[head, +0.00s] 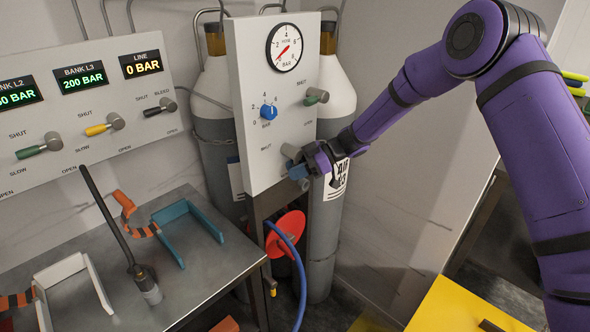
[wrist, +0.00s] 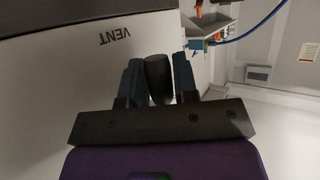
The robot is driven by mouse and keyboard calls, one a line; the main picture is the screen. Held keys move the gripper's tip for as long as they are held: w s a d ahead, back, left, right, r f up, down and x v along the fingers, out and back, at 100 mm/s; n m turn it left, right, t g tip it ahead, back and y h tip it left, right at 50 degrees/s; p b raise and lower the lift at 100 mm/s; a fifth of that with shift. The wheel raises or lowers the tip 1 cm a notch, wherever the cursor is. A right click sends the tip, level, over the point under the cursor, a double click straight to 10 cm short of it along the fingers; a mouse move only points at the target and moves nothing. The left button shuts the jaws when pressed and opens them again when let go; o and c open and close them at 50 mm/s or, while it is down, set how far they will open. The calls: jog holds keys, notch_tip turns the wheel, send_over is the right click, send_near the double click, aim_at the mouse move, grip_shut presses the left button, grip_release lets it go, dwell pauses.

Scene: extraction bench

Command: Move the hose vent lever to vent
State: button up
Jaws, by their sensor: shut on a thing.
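The hose vent lever (wrist: 158,78) is a dark, rounded handle that shows between my fingers in the wrist view. Its grey hub (head: 291,151) shows low on the pale upright panel (head: 250,90) in the head view. My gripper (head: 300,168) is shut on the handle, one finger on each side; it also shows in the wrist view (wrist: 160,82). The VENT label (wrist: 115,38) appears upside down in the wrist view, left of the fingers. My gripper hides most of the handle in the head view.
The panel also carries a hose gauge (head: 286,47), a blue knob (head: 268,112) and a green-handled lever (head: 316,96). Gas cylinders (head: 335,90) stand behind it. A red reel (head: 286,234) with a blue hose (head: 300,270) is below. A metal bench (head: 190,265) stands left.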

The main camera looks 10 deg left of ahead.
jog(key=shift+d+f, duration=0.1)
jog(key=o, duration=0.6)
jog(key=shift+o, duration=0.2)
jog(key=v, duration=1)
jog(key=shift+d+r, duration=0.25)
jog(key=shift+d, duration=0.05)
jog(key=shift+w, duration=0.1)
